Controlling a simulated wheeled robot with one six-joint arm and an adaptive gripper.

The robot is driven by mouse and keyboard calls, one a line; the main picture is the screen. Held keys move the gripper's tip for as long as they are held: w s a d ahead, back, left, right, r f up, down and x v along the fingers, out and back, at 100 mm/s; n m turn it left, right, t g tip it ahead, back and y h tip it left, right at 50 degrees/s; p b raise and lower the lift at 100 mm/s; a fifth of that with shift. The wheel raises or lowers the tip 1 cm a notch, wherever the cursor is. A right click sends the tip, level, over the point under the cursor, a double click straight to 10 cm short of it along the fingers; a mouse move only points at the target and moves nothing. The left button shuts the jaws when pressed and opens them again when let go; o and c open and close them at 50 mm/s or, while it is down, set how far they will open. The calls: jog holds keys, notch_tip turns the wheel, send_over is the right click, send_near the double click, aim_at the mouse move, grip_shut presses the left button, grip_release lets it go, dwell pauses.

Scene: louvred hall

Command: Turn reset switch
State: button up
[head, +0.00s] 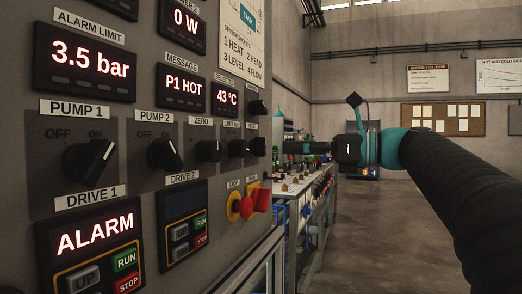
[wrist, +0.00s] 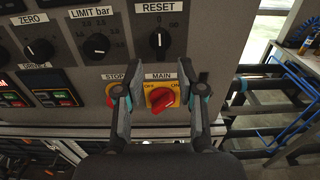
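The reset switch (wrist: 158,40) is a round black knob under a RESET label at the top middle of the wrist view. Its white mark points about straight up. In the head view the knob (head: 258,147) is small, at the panel's right edge. My gripper (wrist: 156,62) is open and empty, its two fingers spread left and right. The tips show just below the knob in the picture, one to each side. I cannot tell how far they are from the panel. In the head view my gripper (head: 288,147) is right of the panel, facing it.
Below the reset switch are a red MAIN handle (wrist: 161,99) on a yellow plate and a STOP button, partly hidden by the left finger. The LIMIT bar knob (wrist: 96,46) is to the left. Pipes (wrist: 270,85) and a bench are at the right. The floor (head: 365,220) is clear.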

aim_at(265, 146)
jog(key=b+x, duration=0.1)
jog(key=x, duration=0.5)
jog(key=shift+w+a+p, duration=0.1)
jog(key=shift+a+p, duration=0.3)
jog(key=shift+p, duration=0.05)
jog(key=shift+c, duration=0.2)
grip_shut()
